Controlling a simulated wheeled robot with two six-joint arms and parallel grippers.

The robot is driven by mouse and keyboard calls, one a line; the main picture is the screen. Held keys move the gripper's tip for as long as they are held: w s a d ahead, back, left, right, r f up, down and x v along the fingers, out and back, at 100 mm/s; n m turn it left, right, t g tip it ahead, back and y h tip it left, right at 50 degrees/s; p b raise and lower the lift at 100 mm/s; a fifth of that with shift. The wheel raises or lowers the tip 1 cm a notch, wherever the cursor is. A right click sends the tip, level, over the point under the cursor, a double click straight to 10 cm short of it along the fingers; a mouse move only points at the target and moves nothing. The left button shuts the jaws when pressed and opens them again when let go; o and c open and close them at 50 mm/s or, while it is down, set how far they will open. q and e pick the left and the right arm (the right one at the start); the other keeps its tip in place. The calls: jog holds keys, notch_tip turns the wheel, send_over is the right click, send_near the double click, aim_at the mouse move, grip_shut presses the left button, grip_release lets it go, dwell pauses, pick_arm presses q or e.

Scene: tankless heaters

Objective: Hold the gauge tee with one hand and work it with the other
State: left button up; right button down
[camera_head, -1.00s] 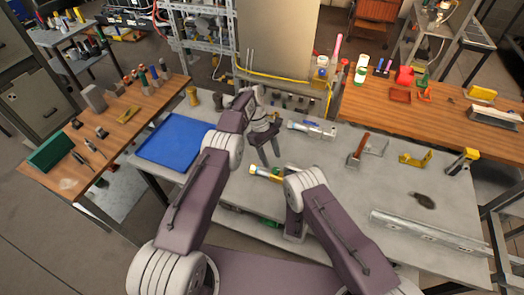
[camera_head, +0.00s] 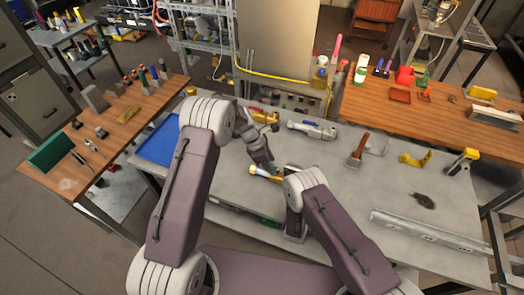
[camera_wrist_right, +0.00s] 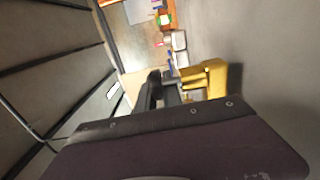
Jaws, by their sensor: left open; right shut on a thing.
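My right gripper is hidden in the head view. In the right wrist view my right gripper (camera_wrist_right: 168,92) is shut on a yellow piece (camera_wrist_right: 208,78), which looks like the same tee. My left gripper (camera_head: 264,156) is open, just above and behind the tee in the head view. I cannot tell whether it touches the tee.
A yellow fitting with red parts (camera_head: 262,115) and a grey cylindrical part (camera_head: 312,130) lie behind. A blue mat (camera_head: 160,143) is at left. The grey table (camera_head: 330,180) has free room between.

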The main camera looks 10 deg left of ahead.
aim_at(276, 169)
pick_arm(q)
jog(key=v, duration=0.8)
jog(key=d+f+m, duration=0.1)
jog(key=f, duration=0.2)
jog(key=w+d+f+m+g, duration=0.1)
jog(key=d+f, duration=0.1)
jog(key=f, duration=0.2)
jog(key=d+f+m, duration=0.1)
jog(key=f, duration=0.3)
jog(key=shift+w+d+m+g, duration=0.25)
jog(key=shift+w+m+g, duration=0.05)
jog(key=shift+w, duration=0.05)
